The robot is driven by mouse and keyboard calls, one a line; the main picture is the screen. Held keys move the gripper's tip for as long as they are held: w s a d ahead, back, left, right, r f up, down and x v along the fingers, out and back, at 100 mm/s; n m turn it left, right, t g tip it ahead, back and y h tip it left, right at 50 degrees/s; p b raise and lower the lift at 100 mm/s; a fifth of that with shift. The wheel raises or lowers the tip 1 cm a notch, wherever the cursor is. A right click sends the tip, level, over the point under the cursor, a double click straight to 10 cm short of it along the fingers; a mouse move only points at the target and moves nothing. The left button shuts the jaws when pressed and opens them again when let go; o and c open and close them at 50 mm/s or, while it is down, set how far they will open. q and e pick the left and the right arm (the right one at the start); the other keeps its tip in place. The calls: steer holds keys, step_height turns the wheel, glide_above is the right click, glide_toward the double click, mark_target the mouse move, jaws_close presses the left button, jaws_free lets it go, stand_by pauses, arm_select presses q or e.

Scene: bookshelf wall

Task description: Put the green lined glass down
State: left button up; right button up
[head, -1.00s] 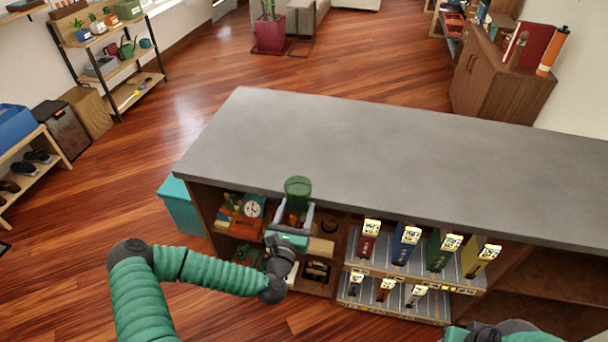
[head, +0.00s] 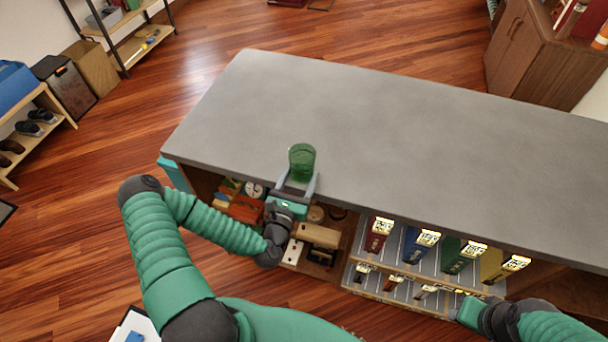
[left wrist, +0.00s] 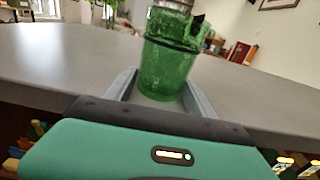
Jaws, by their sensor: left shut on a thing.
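The green glass (head: 302,160) is upright between the two fingers of my left gripper (head: 299,182), at the front edge of the grey counter top (head: 400,130). In the left wrist view the see-through green glass (left wrist: 168,68) has a dark line around it and stands between the grey fingers, with the counter surface behind it. I cannot tell whether its base touches the counter. My right gripper (head: 468,312) is low at the right, in front of the lower shelves; its fingers are not clear.
The counter top is bare around and behind the glass. Below its edge are open shelves with a clock (head: 254,189), a wooden block (head: 318,235) and several coloured binders with bright labels, such as a blue one (head: 418,245). A wooden cabinet (head: 530,60) stands at the back right.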

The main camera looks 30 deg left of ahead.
arm_select(q)
steer(key=shift+w+a, duration=0.1)
steer(key=o, duration=1.5)
steer(key=shift+s+a+f, duration=0.15)
steer(key=shift+a, duration=0.45)
steer(key=shift+s+a+f, duration=0.1)
steer(key=shift+s+a, duration=0.05)
steer(key=shift+a, duration=0.55)
steer(key=shift+w+d, duration=0.1)
steer(key=shift+d, duration=0.7)
steer(key=shift+a, duration=0.35)
arm_select(e)
steer(key=shift+s+a+r, duration=0.2)
steer(key=shift+a, duration=0.6)
arm_select(q)
steer(key=shift+d, duration=0.15)
arm_select(e)
steer(key=shift+d+f, duration=0.1)
steer(key=shift+d, duration=0.05)
